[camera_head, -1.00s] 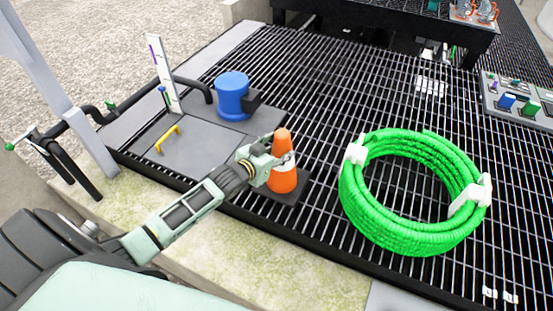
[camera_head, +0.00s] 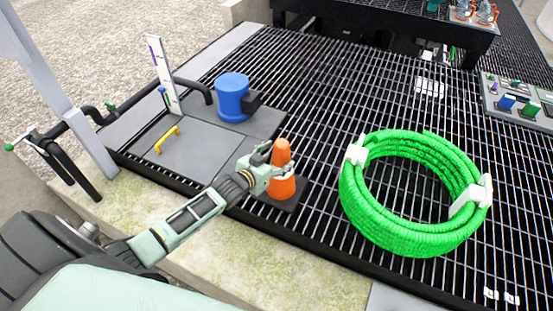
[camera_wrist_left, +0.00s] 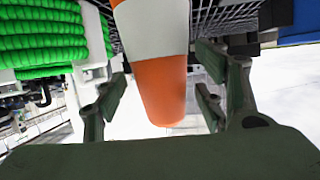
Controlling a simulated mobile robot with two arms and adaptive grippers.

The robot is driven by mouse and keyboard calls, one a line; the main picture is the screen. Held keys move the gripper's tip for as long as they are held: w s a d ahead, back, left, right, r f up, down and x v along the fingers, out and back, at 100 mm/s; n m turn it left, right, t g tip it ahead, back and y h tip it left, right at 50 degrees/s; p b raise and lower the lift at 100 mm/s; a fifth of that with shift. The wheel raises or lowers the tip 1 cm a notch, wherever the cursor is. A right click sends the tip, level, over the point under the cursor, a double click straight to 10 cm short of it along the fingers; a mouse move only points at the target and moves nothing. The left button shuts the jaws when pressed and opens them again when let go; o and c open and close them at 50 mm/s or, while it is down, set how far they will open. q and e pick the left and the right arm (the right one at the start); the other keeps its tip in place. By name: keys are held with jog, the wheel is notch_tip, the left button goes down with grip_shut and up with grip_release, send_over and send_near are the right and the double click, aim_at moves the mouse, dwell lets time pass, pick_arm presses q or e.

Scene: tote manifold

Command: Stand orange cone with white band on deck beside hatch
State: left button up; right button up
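The orange cone (camera_head: 281,153) with a white band stands upright on its dark base (camera_head: 291,198), at the right front corner of the grey hatch (camera_head: 193,149) with its yellow handle (camera_head: 167,139). Whether the base touches the hatch edge I cannot tell. My left gripper (camera_head: 280,168) is around the cone's middle and hides most of the band in the head view. In the left wrist view the orange and white cone (camera_wrist_left: 160,85) is between the spread fingers, with small gaps on both sides. My right gripper is not in view.
A coiled green hose (camera_head: 405,240) lies on the deck grating (camera_head: 320,110) right of the cone. A blue cylinder (camera_head: 232,94) and an upright white gauge board (camera_head: 162,75) stand behind and left. Black pipes (camera_head: 70,125) run along the left. Grating behind the cone is clear.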

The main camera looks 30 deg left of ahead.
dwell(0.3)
pick_arm(q)
jog(key=p+v, duration=0.1)
jog(key=v, duration=1.1)
jog(key=shift+a+r, duration=0.1)
jog(key=shift+r, duration=0.05)
